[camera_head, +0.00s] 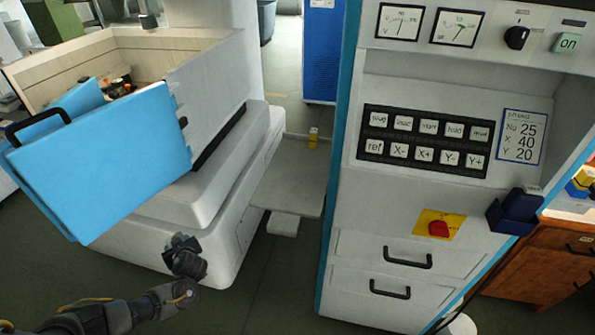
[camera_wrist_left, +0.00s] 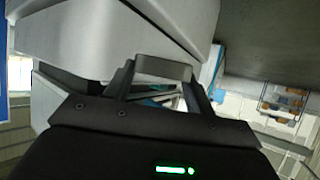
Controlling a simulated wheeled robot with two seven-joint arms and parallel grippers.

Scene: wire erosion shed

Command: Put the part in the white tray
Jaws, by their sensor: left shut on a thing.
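My left gripper (camera_head: 182,245) is low at the left of the head view, in front of the white machine base. In the left wrist view my left gripper (camera_wrist_left: 165,82) has its fingers closed on a small grey piece (camera_wrist_left: 163,67), which spans between the tips. I take this piece to be the part; in the head view it is hard to make out from the dark gripper. No clear white tray shows. A pale flat shelf (camera_head: 288,190) sits between the machine and the control cabinet; I cannot tell whether it is the tray. My right gripper is not in view.
The white machine (camera_head: 210,215) has an open blue door (camera_head: 105,160) above my left arm. The control cabinet (camera_head: 385,235) stands at the right, with dark drawer handles. Dark floor is clear before the cabinet.

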